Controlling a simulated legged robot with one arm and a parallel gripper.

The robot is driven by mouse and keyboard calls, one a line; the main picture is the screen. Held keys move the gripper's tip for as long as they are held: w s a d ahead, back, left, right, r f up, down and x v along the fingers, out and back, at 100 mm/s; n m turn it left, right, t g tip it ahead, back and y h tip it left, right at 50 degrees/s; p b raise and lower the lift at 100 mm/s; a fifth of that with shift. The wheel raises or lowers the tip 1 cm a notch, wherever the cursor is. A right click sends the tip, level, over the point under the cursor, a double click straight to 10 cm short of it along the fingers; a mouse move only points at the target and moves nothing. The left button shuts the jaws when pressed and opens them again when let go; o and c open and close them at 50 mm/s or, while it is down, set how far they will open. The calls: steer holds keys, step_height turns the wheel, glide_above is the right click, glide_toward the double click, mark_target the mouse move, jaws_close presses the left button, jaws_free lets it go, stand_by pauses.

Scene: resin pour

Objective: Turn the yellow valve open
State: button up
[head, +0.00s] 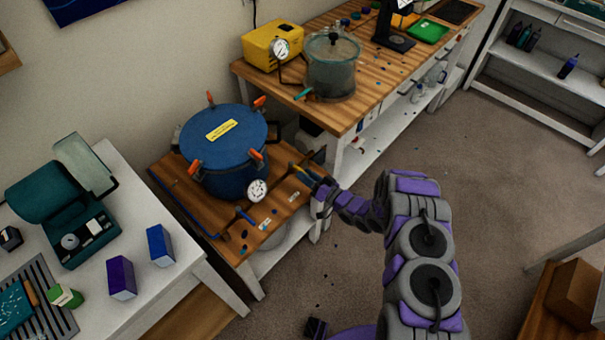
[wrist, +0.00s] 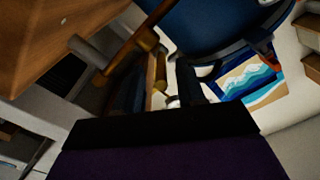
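The yellow valve (wrist: 161,72) shows in the wrist view as a small yellow handle by a brass fitting and pipe, below the blue pressure pot (wrist: 215,25). In the head view the blue pot (head: 222,150) stands on a low wooden bench, and the valve is small and partly hidden near my gripper (head: 314,180), right of the pot. In the wrist view my gripper (wrist: 160,92) has its two dark fingers apart, one either side of the yellow handle in the picture. I cannot tell whether either finger touches it.
The low wooden bench (head: 170,185) carries the pot, its gauge (head: 257,190) and pipes along its edge. A taller workbench (head: 375,85) holds a clear chamber (head: 332,66) and a yellow pump (head: 272,46). A white table (head: 180,285) stands at left. Carpet at right is mostly clear.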

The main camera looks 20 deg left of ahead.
steer(key=shift+x, duration=1.25)
steer(key=shift+c, duration=0.2)
jaws_close()
